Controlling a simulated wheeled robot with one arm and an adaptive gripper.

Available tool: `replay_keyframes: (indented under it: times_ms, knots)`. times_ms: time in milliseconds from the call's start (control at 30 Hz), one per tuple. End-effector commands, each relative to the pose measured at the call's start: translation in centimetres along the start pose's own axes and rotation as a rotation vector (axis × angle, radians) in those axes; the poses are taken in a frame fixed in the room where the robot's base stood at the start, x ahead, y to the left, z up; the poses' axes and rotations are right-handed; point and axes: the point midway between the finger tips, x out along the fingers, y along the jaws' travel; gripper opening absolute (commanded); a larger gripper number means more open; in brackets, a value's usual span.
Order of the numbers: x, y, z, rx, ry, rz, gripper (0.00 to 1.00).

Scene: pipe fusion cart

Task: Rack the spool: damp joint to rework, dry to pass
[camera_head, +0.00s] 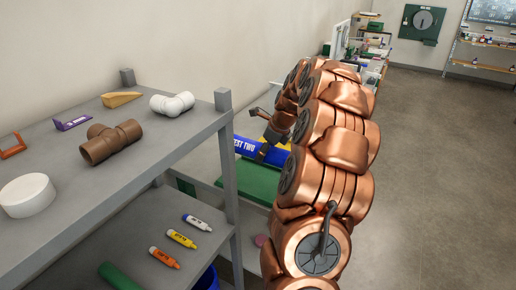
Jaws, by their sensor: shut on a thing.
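A blue pipe spool (246,147) with white lettering, of which "EST TWO" shows, lies across the view just behind the shelf post. My dark gripper (265,153) is shut on the spool near its visible middle. Part of the spool is hidden behind the post and my copper-coloured arm. I cannot tell whether the spool touches the green surface. No damp or dry mark on a joint can be made out.
A grey shelf unit (65,215) fills the left. Its top holds a brown pipe tee (107,141), white fitting (172,104) and white cap (27,194); several markers (182,239) lie below. Its post (228,165) stands beside the spool. Floor (440,165) is clear at right.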

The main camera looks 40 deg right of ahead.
Motion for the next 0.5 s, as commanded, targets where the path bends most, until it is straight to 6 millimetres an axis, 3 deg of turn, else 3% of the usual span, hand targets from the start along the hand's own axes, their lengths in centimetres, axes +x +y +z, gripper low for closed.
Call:
replay_keyframes:
  times_ms: [500]
  knots:
    - [0.51,0.16,0.28,-0.003,-0.003,0.003,0.14]
